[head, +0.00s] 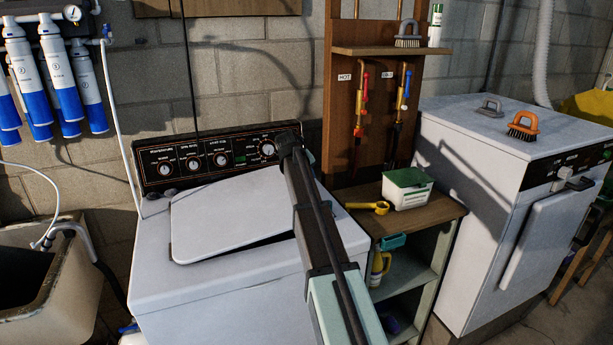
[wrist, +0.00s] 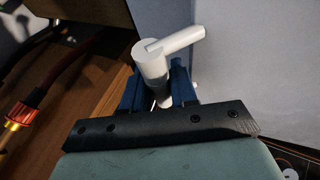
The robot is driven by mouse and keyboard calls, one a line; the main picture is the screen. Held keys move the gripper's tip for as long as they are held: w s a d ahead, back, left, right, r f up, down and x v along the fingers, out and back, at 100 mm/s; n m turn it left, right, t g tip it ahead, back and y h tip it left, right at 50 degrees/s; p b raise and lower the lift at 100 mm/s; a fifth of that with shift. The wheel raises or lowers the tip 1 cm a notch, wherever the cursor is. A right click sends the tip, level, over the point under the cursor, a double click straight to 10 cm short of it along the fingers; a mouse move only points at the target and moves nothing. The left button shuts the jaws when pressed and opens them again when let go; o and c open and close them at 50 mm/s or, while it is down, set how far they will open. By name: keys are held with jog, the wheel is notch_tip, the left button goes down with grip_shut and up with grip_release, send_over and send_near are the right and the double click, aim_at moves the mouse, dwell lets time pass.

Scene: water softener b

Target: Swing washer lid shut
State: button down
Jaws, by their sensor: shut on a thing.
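The white washer (head: 220,295) stands at the left centre in the head view. Its lid (head: 235,212) lies low over the top, slightly tilted, with a dark gap along its front and right edge. My arm rises from the bottom of that view to the right end of the washer's control panel (head: 205,158); the fingers are not clear there. In the wrist view my gripper (wrist: 157,90) has its blue fingers shut on a white L-shaped piece (wrist: 152,62). I cannot tell what that piece belongs to. The lid is not recognisable in the wrist view.
A shelf unit (head: 445,215) right of the washer bears a white-and-green box (head: 407,190) and a yellow scoop (head: 370,207). Hot and cold valves sit on the wooden board (head: 345,120) behind. A sink (head: 45,275) stands left, a white appliance (head: 465,225) right.

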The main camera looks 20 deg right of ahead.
jog(key=c, duration=1.3)
grip_release()
jog(key=shift+o, duration=0.2)
jog(key=v, duration=1.4)
jog(key=shift+d, duration=0.1)
